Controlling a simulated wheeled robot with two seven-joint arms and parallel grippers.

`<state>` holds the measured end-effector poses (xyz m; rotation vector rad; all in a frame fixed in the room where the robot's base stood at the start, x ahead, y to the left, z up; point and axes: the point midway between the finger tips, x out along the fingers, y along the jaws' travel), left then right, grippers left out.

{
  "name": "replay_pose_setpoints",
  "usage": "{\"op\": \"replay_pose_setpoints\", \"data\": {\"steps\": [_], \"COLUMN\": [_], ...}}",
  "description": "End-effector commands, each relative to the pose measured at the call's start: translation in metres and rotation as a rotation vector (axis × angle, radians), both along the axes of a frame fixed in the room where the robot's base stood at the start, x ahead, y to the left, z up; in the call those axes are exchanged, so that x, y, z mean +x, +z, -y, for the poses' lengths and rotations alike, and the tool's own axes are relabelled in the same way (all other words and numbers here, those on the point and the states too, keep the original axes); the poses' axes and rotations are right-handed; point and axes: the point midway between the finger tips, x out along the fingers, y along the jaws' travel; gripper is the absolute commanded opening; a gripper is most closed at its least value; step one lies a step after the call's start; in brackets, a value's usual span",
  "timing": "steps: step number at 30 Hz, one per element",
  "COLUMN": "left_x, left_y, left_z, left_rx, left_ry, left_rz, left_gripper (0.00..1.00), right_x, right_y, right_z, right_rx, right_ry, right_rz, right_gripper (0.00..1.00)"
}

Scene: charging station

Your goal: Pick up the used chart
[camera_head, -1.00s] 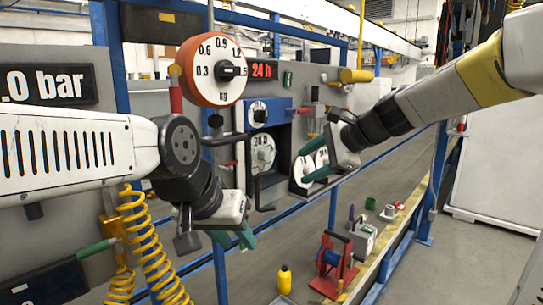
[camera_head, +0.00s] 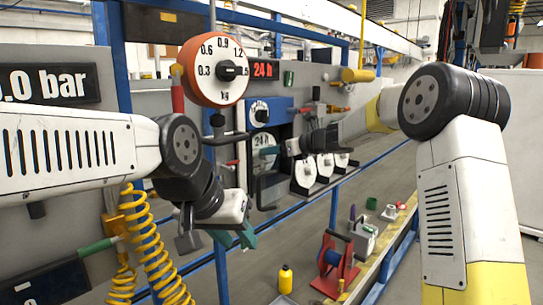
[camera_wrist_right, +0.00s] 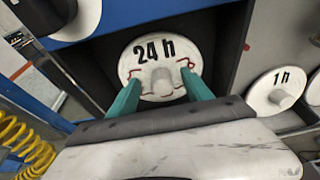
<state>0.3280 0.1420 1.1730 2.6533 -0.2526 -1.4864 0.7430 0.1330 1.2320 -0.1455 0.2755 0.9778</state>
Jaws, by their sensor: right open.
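The used chart is a round white disc marked 24 h with a red trace, seated in the dark recorder recess in the right wrist view (camera_wrist_right: 138,68). It also shows partly in the head view (camera_head: 264,140). My right gripper (camera_wrist_right: 160,78) is open, its teal fingers on either side of the chart's pale central hub. I cannot tell whether they touch it. In the head view the right gripper's fingers are largely hard to make out in front of the recorder. My left gripper (camera_head: 236,238) hangs low, apart from the chart, with its teal fingers apart and empty.
Several white discs sit right of the recorder, one marked 1 h (camera_wrist_right: 276,92). An orange dial (camera_head: 212,70) stands above left. A yellow coiled hose (camera_head: 150,250) hangs left. A yellow bottle (camera_head: 285,279) and a red-and-blue reel (camera_head: 331,262) stand below.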

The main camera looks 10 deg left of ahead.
Motion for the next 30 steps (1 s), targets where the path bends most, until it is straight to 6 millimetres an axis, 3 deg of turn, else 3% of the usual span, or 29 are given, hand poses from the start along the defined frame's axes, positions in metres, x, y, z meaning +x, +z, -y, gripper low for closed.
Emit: {"op": "replay_pose_setpoints", "data": {"steps": [5,13,22,30], "left_x": [0.000,0.000,0.000,0.000], "left_y": [0.000,0.000,0.000,0.000], "left_z": [0.000,0.000,0.000,0.000], "left_rx": [0.000,0.000,0.000,0.000], "left_ry": [0.000,0.000,0.000,0.000], "left_rz": [0.000,0.000,0.000,0.000], "left_gripper": [0.36,0.36,0.36,0.36], "right_x": [0.011,0.012,0.012,0.012], "right_y": [-0.006,-0.007,-0.007,-0.006], "right_z": [-0.017,-0.019,-0.018,-0.018], "right_rx": [-0.001,-0.001,-0.002,-0.001], "right_ry": [0.000,0.000,0.001,0.001], "right_rz": [0.001,0.001,0.001,0.002], "right_gripper": [0.58,0.58,0.00,0.00]}}
